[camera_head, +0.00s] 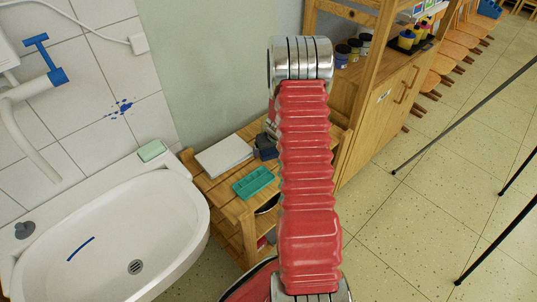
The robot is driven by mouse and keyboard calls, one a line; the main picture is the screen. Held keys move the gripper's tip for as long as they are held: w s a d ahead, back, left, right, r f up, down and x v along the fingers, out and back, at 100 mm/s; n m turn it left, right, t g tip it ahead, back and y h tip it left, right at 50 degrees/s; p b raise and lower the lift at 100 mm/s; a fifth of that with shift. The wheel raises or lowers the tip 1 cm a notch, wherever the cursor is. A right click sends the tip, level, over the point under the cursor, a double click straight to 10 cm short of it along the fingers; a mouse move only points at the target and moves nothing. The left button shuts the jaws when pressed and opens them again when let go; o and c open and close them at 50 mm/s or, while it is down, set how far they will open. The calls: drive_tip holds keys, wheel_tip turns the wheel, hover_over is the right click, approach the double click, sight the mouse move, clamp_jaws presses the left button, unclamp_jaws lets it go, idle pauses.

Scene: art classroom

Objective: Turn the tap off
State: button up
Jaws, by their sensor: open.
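The tap (18,112) is on the tiled wall at the upper left, with a pale curved spout pointing down over the sink. Its blue lever handle (45,60) has a crossbar at the top and a blue base at the spout body. I see no clear stream of water under the spout. The white sink (190,215) fills the lower left, with a drain at its bottom. My red arm stands upright in the middle, to the right of the sink and well apart from the tap. My gripper is not visible in this view.
A wooden shelf unit (226,207) with a white pad and green tray stands right of the sink, partly behind my arm. A green soap bar (152,150) lies on the sink rim. A wooden cabinet (375,125) stands behind. Thin black legs (500,235) cross the otherwise open floor at right.

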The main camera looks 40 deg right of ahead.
sight(270, 153)
idle(0.4)
drive_tip(key=c, duration=1.2)
drive_tip(key=shift+r, duration=0.1)
wheel_tip(270, 153, up, 10)
drive_tip(key=shift+f, duration=0.1)
drive_tip(key=shift+m, duration=0.3)
idle(0.8)
drive_tip(key=w+a+r+n, duration=0.1)
drive_tip(key=a+r, duration=0.2)
drive_tip(key=a, duration=0.9)
drive_tip(key=w+a+r+n+y, duration=0.1)
drive_tip(key=a+r, duration=0.3)
drive_tip(key=a, duration=0.9)
drive_tip(key=w+a+r+n, duration=0.1)
drive_tip(key=a+r, duration=0.3)
drive_tip(key=a, duration=0.8)
drive_tip(key=shift+a+n+y, duration=0.2)
drive_tip(key=shift+n+y, duration=0.1)
drive_tip(key=shift+n, duration=0.6)
